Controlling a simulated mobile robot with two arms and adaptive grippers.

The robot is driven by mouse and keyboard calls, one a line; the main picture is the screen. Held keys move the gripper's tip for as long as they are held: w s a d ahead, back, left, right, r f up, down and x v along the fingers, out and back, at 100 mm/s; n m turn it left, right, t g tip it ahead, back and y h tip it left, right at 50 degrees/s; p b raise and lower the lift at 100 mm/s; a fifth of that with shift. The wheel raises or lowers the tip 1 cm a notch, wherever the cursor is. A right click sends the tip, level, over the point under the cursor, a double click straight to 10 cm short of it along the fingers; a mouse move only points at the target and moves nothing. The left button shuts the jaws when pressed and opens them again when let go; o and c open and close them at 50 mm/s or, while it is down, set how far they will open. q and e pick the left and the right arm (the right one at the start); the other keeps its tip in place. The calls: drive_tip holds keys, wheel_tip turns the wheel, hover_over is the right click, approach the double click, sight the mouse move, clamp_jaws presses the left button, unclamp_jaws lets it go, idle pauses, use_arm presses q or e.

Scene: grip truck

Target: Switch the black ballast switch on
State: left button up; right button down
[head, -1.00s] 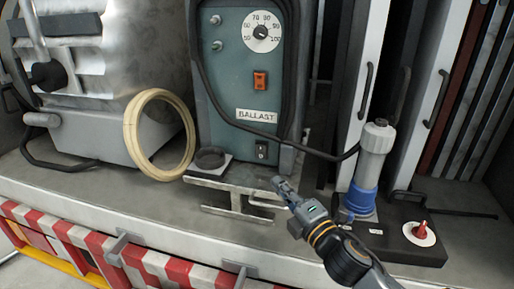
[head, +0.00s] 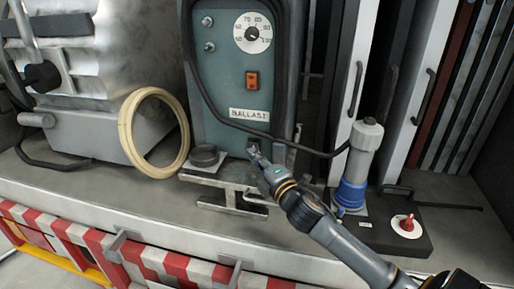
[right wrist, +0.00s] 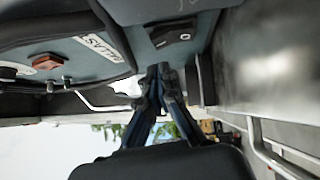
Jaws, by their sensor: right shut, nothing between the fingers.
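The teal ballast box (head: 225,92) with its BALLAST label stands upright at the back centre in the head view. Its small black ballast switch (head: 252,142) is low on the front face, mostly covered by my right gripper (head: 256,152). In the right wrist view the black switch (right wrist: 172,33) shows as a black rocker with pale marks; I cannot tell its position. My right gripper (right wrist: 160,72) is shut and empty, its fingertips close to the switch. I cannot tell whether they touch it. My left gripper is not in view.
An orange-red switch (head: 252,81) and a dial (head: 252,33) sit higher on the box. A dark cable crosses its front. A cream hose ring (head: 130,135) leans at left; a grey-blue cylinder (head: 363,150) and a red knob (head: 407,223) stand at right.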

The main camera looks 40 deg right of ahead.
drive_tip(key=shift+w+d+r, duration=0.15)
drive_tip(key=shift+w+d, duration=0.5)
drive_tip(key=shift+d, duration=0.25)
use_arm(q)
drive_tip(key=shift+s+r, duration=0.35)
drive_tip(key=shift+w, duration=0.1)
use_arm(e)
drive_tip(key=shift+r+p, duration=0.15)
drive_tip(key=shift+p, duration=0.25)
drive_tip(key=p, duration=0.1)
drive_tip(key=r+p, duration=0.1)
drive_tip(key=shift+w+d+m+g+p, duration=0.2)
drive_tip(key=shift+d+m+g+p, duration=0.1)
drive_tip(key=shift+p, duration=0.1)
drive_tip(key=shift+a+f+b, duration=0.1)
drive_tip(key=shift+f+b, duration=0.4)
drive_tip(key=shift+f, duration=0.05)
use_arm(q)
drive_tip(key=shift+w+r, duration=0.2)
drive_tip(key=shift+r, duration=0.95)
